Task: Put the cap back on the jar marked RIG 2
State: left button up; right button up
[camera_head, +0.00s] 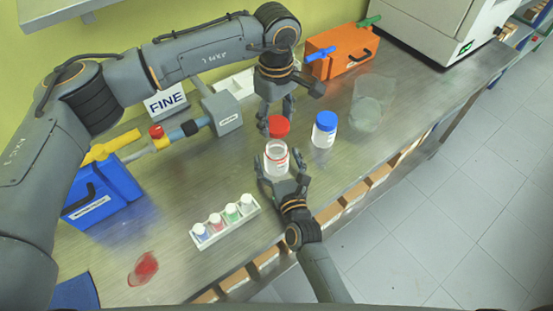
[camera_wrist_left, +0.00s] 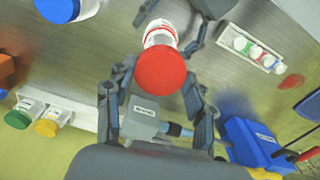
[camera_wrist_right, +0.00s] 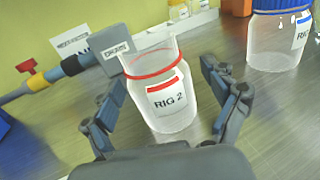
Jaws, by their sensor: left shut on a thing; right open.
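The jar marked RIG 2 (camera_head: 276,162) stands upright on the steel bench, clear, with a red ring at its neck and an open mouth. Its label (camera_wrist_right: 167,97) faces the right wrist camera. My left gripper (camera_head: 278,119) is shut on the red cap (camera_head: 279,128) and holds it above and slightly behind the jar, apart from its mouth. The cap (camera_wrist_left: 162,72) hides part of the jar (camera_wrist_left: 160,32) in the left wrist view. My right gripper (camera_head: 281,171) is open, with its fingers on either side of the jar; contact cannot be told.
A blue-capped jar (camera_head: 324,130) stands to the right. A white rack of small vials (camera_head: 226,221) sits at the front left. A grey drain box (camera_head: 222,112) with a valve pipe is behind left. An orange case (camera_head: 341,50) and a clear vessel (camera_head: 366,112) stand farther right.

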jog(key=c, duration=1.8)
pick_arm(q)
send_over(277, 141)
jog(key=s, duration=0.2)
jog(key=shift+f, duration=2.45)
jog(key=shift+f, duration=0.9)
jog(key=shift+f, duration=0.55)
pick_arm(e)
grip_shut()
